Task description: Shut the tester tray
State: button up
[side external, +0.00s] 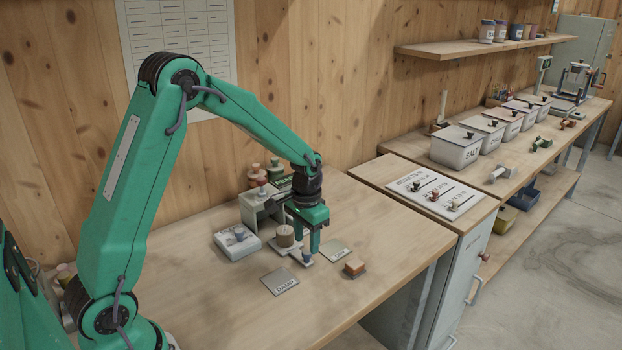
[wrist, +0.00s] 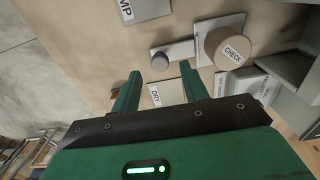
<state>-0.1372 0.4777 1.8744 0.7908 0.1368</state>
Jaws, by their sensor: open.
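The tester (side external: 262,208) is a grey box on the near bench, and its side shows at the right of the wrist view (wrist: 292,75). Its tray (side external: 290,250) is slid out, with a round tan puck marked CHECK (side external: 285,236) on it. The puck also shows in the wrist view (wrist: 228,49). A small blue-grey knob (wrist: 160,62) stands at the tray's outer end. My gripper (side external: 306,243) is open and empty, pointing down over this end. In the wrist view the knob lies just beyond and between my fingertips (wrist: 160,73); I cannot tell whether they touch it.
A DAMP card (side external: 280,281) and a DRY card (side external: 336,250) lie either side of the tray. An orange-brown block (side external: 354,269) sits near the DRY card. The front of the bench is clear.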

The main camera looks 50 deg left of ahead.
jog(key=shift+f, duration=1.45)
grip_shut()
